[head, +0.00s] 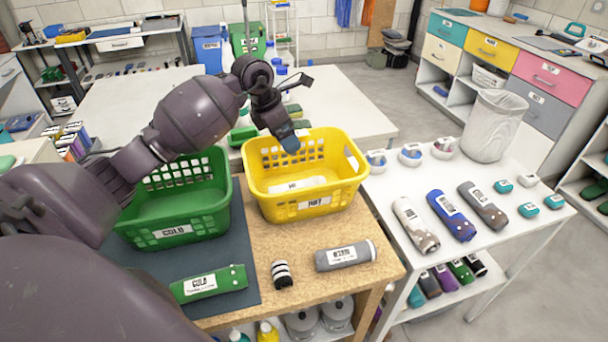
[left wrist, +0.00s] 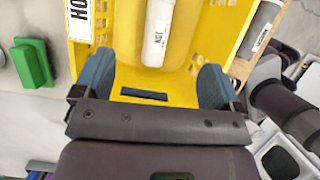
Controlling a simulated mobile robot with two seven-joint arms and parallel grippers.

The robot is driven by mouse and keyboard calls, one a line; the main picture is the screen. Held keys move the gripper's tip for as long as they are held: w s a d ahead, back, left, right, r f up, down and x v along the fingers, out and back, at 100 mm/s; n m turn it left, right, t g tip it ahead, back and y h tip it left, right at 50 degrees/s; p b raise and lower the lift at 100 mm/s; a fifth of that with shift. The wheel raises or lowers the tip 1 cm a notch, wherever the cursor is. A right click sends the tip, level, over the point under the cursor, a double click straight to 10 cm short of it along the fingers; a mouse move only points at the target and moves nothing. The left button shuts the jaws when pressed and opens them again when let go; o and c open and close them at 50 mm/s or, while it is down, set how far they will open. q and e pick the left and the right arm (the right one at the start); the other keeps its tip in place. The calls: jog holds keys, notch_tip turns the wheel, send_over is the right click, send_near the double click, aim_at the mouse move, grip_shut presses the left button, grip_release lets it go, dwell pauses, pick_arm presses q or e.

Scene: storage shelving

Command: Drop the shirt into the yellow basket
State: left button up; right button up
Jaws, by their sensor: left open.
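The yellow basket (head: 310,207) with a "HOT" label stands on the wooden table. A white rolled shirt (head: 297,185) with a label lies inside it on the bottom. The left wrist view shows the same white roll (left wrist: 157,35) in the yellow basket (left wrist: 225,30). My left gripper (head: 288,145) is over the back part of the yellow basket. Its two blue fingers (left wrist: 155,85) are spread apart with nothing between them. The white roll lies beyond the fingertips, apart from them. My right gripper is in neither view.
A green basket (head: 180,235) labelled "COLD" stands left of the yellow one. A green roll (head: 208,284), striped socks (head: 282,274) and a grey roll (head: 345,256) lie in front. A white table (head: 400,190) with several rolls is at right.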

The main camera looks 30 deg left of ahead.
pick_arm(q)
jog(key=v, duration=0.5)
jog(key=shift+s, duration=0.1)
dwell(0.4)
